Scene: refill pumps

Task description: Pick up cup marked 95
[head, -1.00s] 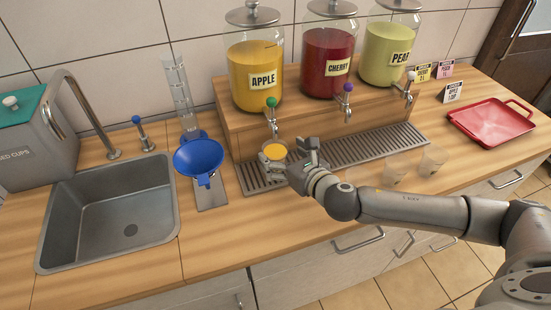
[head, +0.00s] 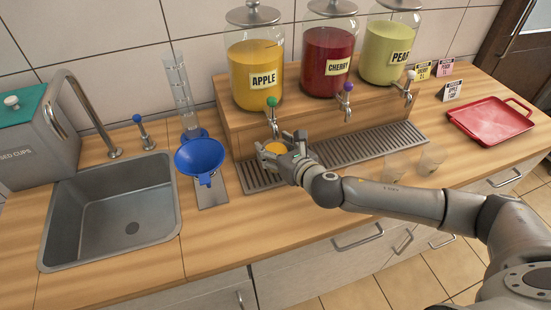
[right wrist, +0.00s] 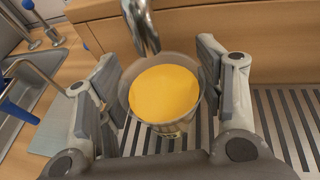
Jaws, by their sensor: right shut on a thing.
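A clear cup with yellow-orange liquid (head: 275,148) stands on the drip tray under the apple dispenser's tap. It also shows in the right wrist view (right wrist: 165,96), between the two fingers, with its rim below the metal spout. No number can be read on it. My right gripper (head: 284,156) is shut on this cup, a finger on each side; it shows from above in the right wrist view (right wrist: 160,105). My left gripper is not in view.
The drip tray (head: 375,146) runs right of the cup. Empty clear cups (head: 430,161) stand at the counter's right, near my right arm. A red tray (head: 490,122) lies far right. A blue funnel (head: 200,157) and the sink (head: 110,215) are on the left.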

